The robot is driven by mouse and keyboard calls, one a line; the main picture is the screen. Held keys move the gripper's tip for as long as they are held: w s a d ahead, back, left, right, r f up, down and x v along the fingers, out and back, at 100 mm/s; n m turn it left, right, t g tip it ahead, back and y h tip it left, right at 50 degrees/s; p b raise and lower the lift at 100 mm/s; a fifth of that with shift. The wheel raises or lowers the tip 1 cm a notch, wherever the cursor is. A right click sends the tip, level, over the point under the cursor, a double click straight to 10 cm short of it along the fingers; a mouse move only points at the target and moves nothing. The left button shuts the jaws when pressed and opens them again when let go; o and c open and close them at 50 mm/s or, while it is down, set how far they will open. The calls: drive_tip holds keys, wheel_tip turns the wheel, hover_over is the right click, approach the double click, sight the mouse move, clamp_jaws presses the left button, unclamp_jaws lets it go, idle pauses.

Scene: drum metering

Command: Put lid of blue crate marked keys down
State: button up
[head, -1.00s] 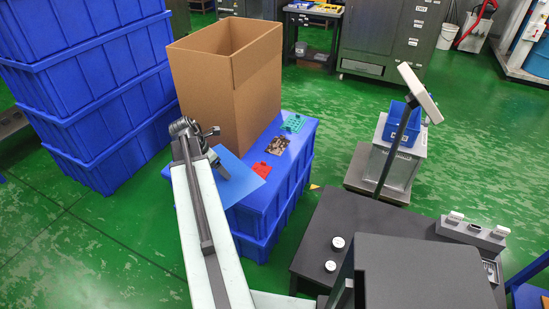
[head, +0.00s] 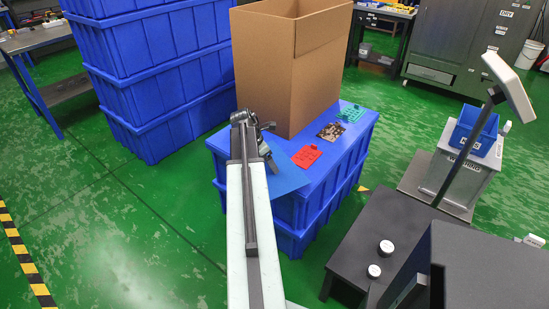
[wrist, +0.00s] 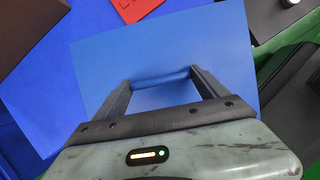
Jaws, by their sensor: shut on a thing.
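My gripper (head: 268,160) is shut on the bar handle (wrist: 160,80) of a flat light-blue lid. In the wrist view the lid (wrist: 205,60) spreads out beyond and around my fingers (wrist: 160,86). In the head view the lid (head: 290,178) shows partly behind my arm, over the near left part of a blue crate's top (head: 345,150). I cannot tell whether it touches that top. No "keys" marking is readable in these frames.
A red tag (head: 307,156), a brown patterned card (head: 331,131) and a teal tag (head: 351,113) lie on the crate top. An open cardboard box (head: 285,80) stands behind. Tall blue crates (head: 155,70) rise at left. Green floor is open at front left.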

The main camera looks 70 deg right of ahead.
drive_tip(key=d, duration=0.1)
drive_tip(key=w+d, duration=0.1)
drive_tip(key=d, duration=0.1)
drive_tip(key=w+d, duration=0.1)
drive_tip(key=shift+w+d+f, duration=0.15)
drive_tip(key=shift+d+f, duration=0.1)
drive_tip(key=f+b, duration=0.2)
drive_tip(key=b, duration=0.1)
drive_tip(key=f+b, duration=0.1)
drive_tip(key=f, duration=0.1)
drive_tip(key=shift+w+d, duration=0.2)
drive_tip(key=shift+d, duration=0.1)
drive_tip(key=shift+r, duration=0.2)
drive_tip(key=shift+f, duration=0.2)
drive_tip(key=o, duration=1.9)
drive_tip(key=shift+r, duration=0.1)
